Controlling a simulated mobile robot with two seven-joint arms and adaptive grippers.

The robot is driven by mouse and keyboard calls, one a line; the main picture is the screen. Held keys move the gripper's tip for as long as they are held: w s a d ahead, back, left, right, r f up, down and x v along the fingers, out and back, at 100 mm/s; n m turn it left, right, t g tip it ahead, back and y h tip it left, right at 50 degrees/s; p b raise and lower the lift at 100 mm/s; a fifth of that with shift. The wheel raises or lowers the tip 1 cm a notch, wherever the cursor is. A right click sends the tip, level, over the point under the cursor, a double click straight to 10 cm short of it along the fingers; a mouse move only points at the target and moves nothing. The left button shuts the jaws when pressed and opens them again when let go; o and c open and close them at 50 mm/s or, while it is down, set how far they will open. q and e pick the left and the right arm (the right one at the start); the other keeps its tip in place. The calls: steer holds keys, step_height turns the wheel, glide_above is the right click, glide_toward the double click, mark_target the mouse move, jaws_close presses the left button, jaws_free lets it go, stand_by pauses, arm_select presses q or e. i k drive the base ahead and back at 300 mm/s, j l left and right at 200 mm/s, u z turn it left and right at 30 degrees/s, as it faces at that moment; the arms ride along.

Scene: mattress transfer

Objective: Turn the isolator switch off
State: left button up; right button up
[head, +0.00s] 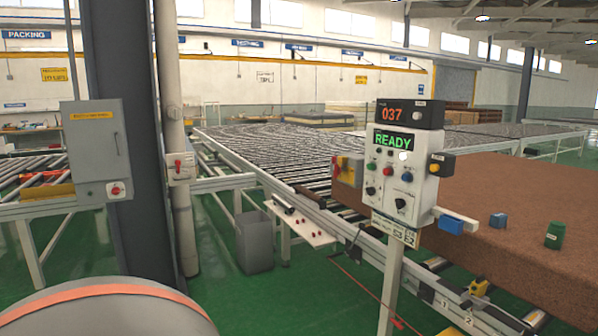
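A grey electrical cabinet (97,150) with a yellow label hangs by the dark column at the left. A red rotary switch (115,189) is at its lower right corner; its setting is too small to read. A small pale box with a red handle (179,166) is on the pipe beside it. The control panel (402,165) stands right of centre, with a green READY display (393,141) and a black rotary knob (400,203). A yellow box with a red part (347,170) is at its left. Neither gripper is in view.
A roller conveyor (290,160) runs back from the panel. A large brown mattress block (510,250) fills the right, with a blue and a green object on top. Green floor (215,290) shows between the column and the panel post.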

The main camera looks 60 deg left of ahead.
mark_target(338, 171)
steer(key=u, duration=1.45)
